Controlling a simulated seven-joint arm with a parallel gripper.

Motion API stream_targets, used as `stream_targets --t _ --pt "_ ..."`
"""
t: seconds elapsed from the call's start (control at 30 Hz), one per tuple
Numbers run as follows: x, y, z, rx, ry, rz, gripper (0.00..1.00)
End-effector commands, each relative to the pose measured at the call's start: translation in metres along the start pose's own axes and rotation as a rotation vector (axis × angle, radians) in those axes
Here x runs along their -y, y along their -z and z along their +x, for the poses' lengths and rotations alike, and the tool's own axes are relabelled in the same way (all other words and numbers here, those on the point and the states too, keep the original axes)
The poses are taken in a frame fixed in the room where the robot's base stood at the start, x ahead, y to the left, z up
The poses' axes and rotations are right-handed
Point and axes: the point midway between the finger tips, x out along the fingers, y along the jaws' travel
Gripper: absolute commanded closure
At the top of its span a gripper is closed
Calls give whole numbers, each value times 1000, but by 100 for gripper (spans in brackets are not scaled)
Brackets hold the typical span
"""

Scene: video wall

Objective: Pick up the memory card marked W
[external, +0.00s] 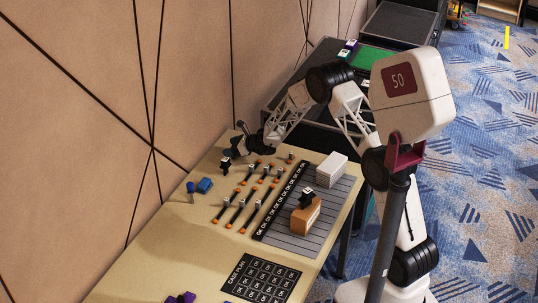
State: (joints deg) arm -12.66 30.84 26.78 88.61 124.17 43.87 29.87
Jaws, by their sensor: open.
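My gripper (234,147) is at the far left part of the table, dark and small in this view. Its jaws are open. Right below it is a small dark piece with a white top (225,164); I cannot tell whether they touch.
A grey slatted mat (320,212) carries a white block (332,170) and a brown box (306,215) with a dark piece on top. A black plan board (262,279) lies in front. Blue items (205,185) lie left.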

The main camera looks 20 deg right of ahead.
Motion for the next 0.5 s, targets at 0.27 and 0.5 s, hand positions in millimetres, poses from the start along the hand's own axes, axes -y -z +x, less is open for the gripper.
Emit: stream_targets --t 0.27,0.5 --pt "0 -1 6 1 0 0 19" --pt "0 -1 6 0 1 0 19"
